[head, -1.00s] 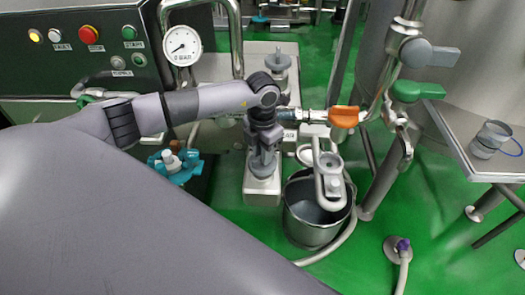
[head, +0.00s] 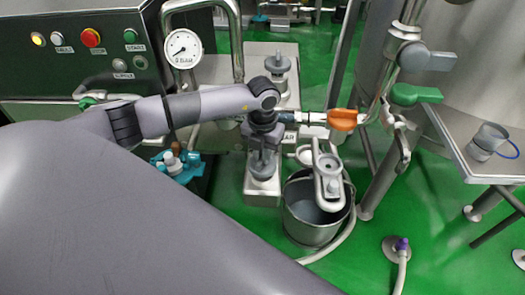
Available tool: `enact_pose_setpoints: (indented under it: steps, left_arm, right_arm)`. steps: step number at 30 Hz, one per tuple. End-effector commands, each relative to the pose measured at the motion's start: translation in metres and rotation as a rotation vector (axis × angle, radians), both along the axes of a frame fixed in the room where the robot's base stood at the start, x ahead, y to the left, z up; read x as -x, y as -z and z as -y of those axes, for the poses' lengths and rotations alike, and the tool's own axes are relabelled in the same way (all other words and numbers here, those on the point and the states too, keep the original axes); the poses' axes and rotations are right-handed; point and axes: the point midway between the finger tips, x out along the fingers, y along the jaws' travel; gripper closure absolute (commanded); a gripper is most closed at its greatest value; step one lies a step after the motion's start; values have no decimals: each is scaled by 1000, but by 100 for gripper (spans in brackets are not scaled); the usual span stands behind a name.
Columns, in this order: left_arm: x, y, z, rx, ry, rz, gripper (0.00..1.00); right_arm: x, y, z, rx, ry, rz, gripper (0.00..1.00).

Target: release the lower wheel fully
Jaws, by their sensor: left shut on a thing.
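The lower wheel (head: 262,167) is a small grey handwheel on a pale metal block, left of the steel bucket. My left gripper (head: 262,148) points straight down over it and is shut on it. The jaws and wrist hide most of the wheel, so I cannot tell how far it is turned. The similar upper wheel (head: 277,64) stands free on the block behind, with nothing touching it. My right gripper is not in view.
An orange-handled valve (head: 342,119) and pipe lie just right of my left wrist. A steel bucket (head: 312,232) with a hose stands to the right. A pressure gauge (head: 183,48) and control panel (head: 75,60) are at the left.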

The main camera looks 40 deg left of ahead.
Motion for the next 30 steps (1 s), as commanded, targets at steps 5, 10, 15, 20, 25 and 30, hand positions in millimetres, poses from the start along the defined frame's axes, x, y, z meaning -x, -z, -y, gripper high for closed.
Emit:
enact_pose_setpoints:
  steps: [5, 10, 15, 20, 25, 30]
  left_arm:
    - [0, -2, 0, 1, -141, 0, 100]
    - [0, -2, 0, 1, -249, 1, 100]
    - [-1, -2, 0, 0, -323, 1, 100]
    - [-1, -1, 0, 0, -361, 2, 100]
    - [-1, -1, 0, 0, -377, 2, 100]
    - [-1, -1, 0, 0, -379, 2, 100]
  right_arm:
    - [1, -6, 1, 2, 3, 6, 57]
    - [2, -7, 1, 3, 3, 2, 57]
    - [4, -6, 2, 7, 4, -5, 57]
    - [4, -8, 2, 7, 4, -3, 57]
    - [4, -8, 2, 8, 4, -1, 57]
    - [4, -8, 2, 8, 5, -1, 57]
